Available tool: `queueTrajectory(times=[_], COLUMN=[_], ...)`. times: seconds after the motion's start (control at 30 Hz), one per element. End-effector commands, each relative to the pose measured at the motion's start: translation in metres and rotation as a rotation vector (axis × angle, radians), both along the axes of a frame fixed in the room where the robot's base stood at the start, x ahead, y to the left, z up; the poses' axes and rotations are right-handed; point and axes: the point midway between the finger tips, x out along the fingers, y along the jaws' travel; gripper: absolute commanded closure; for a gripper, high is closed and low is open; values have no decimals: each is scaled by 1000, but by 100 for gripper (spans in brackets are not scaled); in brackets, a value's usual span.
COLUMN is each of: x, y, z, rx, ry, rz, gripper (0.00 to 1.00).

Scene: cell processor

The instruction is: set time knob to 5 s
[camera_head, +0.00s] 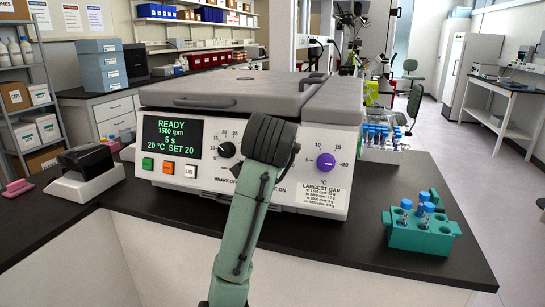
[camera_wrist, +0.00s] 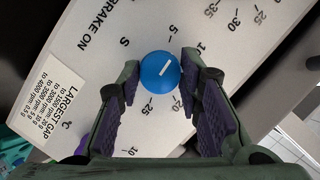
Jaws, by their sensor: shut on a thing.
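The centrifuge (camera_head: 160,110) stands on the dark bench, and its screen (camera_head: 171,137) reads READY, 1500 rpm, 5 s, 20 °C SET 20. My gripper (camera_head: 272,142) is in front of the panel's middle and hides the time knob in the head view. In the wrist view, the blue time knob (camera_wrist: 159,71) sits between the two fingertips of my gripper (camera_wrist: 160,74), which are closed on its sides. Its white pointer line slants to the upper right. An "S" is printed on the panel beside it.
A black knob (camera_head: 227,149) is left of my gripper and a purple knob (camera_head: 326,161) is right of it. Several buttons, including a green one (camera_head: 148,163), lie below the screen. A teal tube rack (camera_head: 420,235) stands on the bench at right.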

Motion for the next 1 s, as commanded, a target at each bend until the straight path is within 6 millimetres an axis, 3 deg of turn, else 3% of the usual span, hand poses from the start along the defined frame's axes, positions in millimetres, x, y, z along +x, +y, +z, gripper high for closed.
queueTrajectory(times=[0.4, 1.0], x=[0, 1], y=[2, 2], z=[0, -1], rx=[-223, -277], ry=[74, 93], rz=[80, 98], gripper=[95, 95])
